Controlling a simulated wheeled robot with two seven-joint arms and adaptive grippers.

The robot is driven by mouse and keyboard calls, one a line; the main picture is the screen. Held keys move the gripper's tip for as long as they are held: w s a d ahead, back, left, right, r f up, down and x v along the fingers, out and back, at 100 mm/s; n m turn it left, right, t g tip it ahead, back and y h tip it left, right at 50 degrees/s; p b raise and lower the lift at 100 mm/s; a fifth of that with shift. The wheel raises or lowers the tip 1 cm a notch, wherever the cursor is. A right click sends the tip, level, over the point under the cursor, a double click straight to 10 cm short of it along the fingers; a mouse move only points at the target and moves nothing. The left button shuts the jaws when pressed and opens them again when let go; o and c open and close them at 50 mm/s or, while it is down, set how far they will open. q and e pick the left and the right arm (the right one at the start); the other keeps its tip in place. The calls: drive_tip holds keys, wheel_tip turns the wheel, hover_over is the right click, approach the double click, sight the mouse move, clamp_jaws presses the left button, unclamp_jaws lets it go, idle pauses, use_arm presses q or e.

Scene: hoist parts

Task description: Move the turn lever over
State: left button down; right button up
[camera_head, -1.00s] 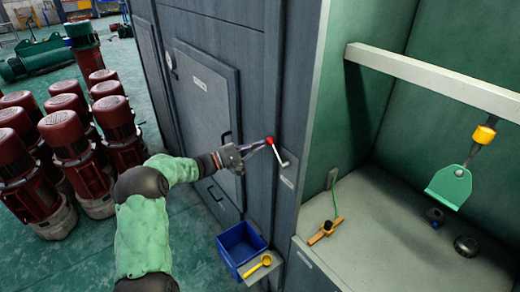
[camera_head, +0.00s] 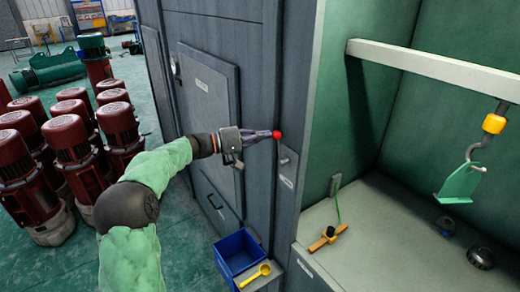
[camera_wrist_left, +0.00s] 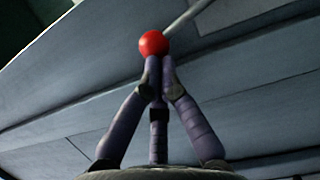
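The turn lever has a red ball knob (camera_head: 277,134) and a thin pale rod, on a plate (camera_head: 288,168) on the grey cabinet's edge. In the head view the rod is mostly hidden. In the left wrist view the red knob (camera_wrist_left: 153,43) sits at the fingertips, with the rod (camera_wrist_left: 188,16) running up to the right. My left gripper (camera_head: 273,135) reaches in from the left. Its fingers are drawn together to a point, with their tips at the knob and seeming to touch it. The tips look closer together than the knob is wide. My right gripper is out of view.
A blue bin (camera_head: 238,252) and a yellow scoop (camera_head: 262,271) sit below the lever. On the right, a yellow hook block (camera_head: 494,123) carries a green plate (camera_head: 461,184) above a pale bench (camera_head: 388,240). Several red motors (camera_head: 72,145) stand at left.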

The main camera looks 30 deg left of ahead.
use_arm(q)
drive_tip(key=s+d+m+g+y+b, duration=0.1)
drive_tip(key=s+d+m+y+b, duration=0.1)
drive_tip(key=d+m+b, duration=0.6)
drive_tip(key=s+d+b, duration=0.1)
drive_tip(key=b, duration=0.5)
drive_tip(key=shift+s+y, duration=0.2)
drive_tip(key=shift+y, duration=0.2)
drive_tip(key=shift+d+r, duration=0.1)
drive_tip(key=shift+r, duration=0.05)
